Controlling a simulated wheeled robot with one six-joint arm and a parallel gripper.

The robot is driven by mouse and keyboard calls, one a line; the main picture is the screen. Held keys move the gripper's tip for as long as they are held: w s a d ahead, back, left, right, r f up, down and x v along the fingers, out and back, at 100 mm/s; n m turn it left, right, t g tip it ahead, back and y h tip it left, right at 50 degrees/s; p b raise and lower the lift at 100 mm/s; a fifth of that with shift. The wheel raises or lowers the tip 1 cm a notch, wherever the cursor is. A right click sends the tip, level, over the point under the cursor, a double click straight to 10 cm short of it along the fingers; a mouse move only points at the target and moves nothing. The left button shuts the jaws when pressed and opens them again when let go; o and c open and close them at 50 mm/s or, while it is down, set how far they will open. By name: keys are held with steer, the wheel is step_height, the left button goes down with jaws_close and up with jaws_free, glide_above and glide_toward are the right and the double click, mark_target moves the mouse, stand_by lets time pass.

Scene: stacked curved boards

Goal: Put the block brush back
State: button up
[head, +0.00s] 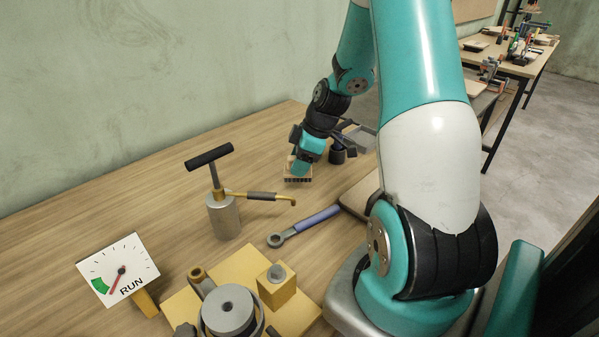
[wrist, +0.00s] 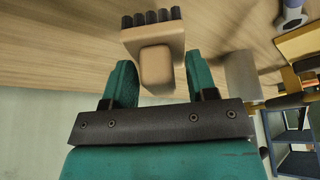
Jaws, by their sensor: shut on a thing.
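The block brush (head: 298,179) is a tan wooden block with dark bristle tufts, near the far part of the workbench. In the wrist view the brush (wrist: 152,42) shows its bristles pointing away from my gripper and its raised grip between my teal fingers. My gripper (head: 301,168) points down over the brush and is shut on its grip. The gripper also shows in the wrist view (wrist: 156,68). The bristles are at or just above the bench top; I cannot tell whether they touch it.
A grey tray (head: 361,137) and a dark round item (head: 338,156) are partly hidden behind my gripper. A pump oiler (head: 224,214), a blue-handled wrench (head: 305,224), a RUN gauge (head: 118,270) and a yellow fixture (head: 245,265) stand nearer. The bench's left side is clear.

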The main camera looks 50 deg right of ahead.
steer(key=shift+f, duration=1.85)
steer(key=shift+f, duration=0.1)
steer(key=o, duration=1)
steer(key=shift+c, duration=0.2)
